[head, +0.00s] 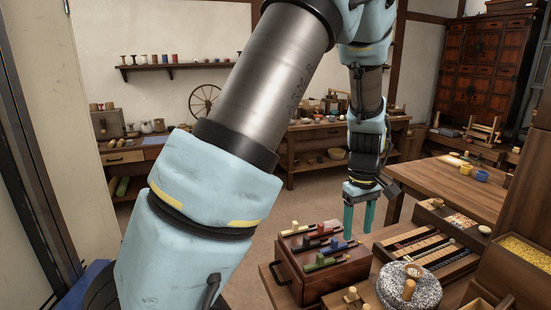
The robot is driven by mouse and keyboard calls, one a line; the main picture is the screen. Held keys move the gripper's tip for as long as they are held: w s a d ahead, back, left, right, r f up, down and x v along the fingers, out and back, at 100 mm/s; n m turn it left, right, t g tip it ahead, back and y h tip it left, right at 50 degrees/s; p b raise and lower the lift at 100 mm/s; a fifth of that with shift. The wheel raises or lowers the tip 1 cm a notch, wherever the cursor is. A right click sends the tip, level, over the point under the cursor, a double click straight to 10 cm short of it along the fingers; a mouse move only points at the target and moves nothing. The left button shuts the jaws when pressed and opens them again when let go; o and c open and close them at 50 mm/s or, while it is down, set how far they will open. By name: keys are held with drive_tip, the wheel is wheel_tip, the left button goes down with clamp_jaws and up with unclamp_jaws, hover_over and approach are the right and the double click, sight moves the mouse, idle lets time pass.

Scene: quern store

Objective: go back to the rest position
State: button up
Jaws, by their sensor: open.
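My gripper (360,217) hangs from my arm right of the picture's middle, with its two teal fingers pointing down. The fingers are apart and nothing shows between them. It appears above and behind a wooden box (327,276) with red, blue and green handled pieces on top. I cannot tell its exact height above the surfaces. My arm fills much of the left and middle of the view and hides part of the room behind it.
A bin of yellow grain (525,256) is at the right edge. A wooden table (455,184) stands behind. Open floor (300,205) lies beyond the box.

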drive_tip(key=s+a+r+m, duration=0.2)
drive_tip(key=a, duration=1.2)
drive_tip(key=s+a+r+m+t, duration=0.1)
drive_tip(key=s+a+r+m, duration=0.1)
drive_tip(key=a, duration=1.1)
drive_tip(key=shift+s+a+r+m+t, duration=0.3)
drive_tip(key=shift+s+a+r+m, duration=0.1)
drive_tip(key=shift+s+m, duration=0.15)
